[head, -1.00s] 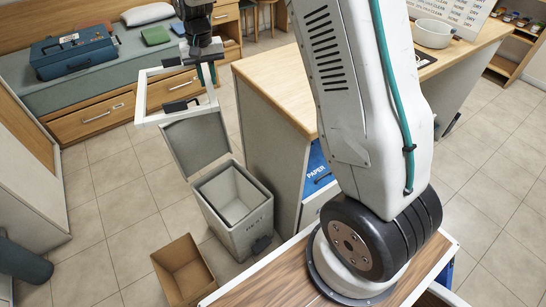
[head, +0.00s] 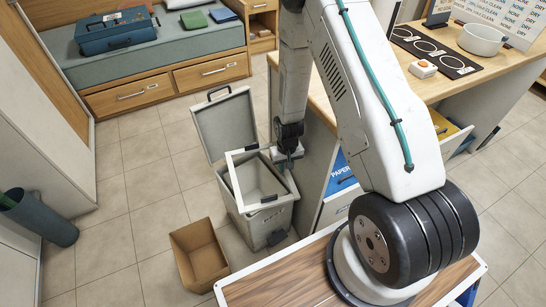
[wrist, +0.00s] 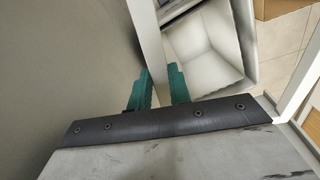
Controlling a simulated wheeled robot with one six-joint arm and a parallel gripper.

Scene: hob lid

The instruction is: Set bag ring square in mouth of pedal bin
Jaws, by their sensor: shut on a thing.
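The bag ring (head: 233,183) is a thin white square frame with a dark tab on its near bar. In the head view it is tilted over the mouth of the grey pedal bin (head: 258,231), out of line with the rim. Whether it touches the rim I cannot tell. The bin's lid (head: 224,126) stands open at the back. My gripper (head: 288,161) is at the ring's far right side, shut on the ring. The wrist view shows the teal fingers (wrist: 160,88) at a white ring bar (wrist: 149,42), with the pale bin interior (wrist: 203,42) beyond.
An open cardboard box (head: 199,254) stands on the floor left of the bin. The wooden counter (head: 320,106) with a blue paper drawer (head: 340,176) is close on the right. Tiled floor (head: 135,200) is free to the left.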

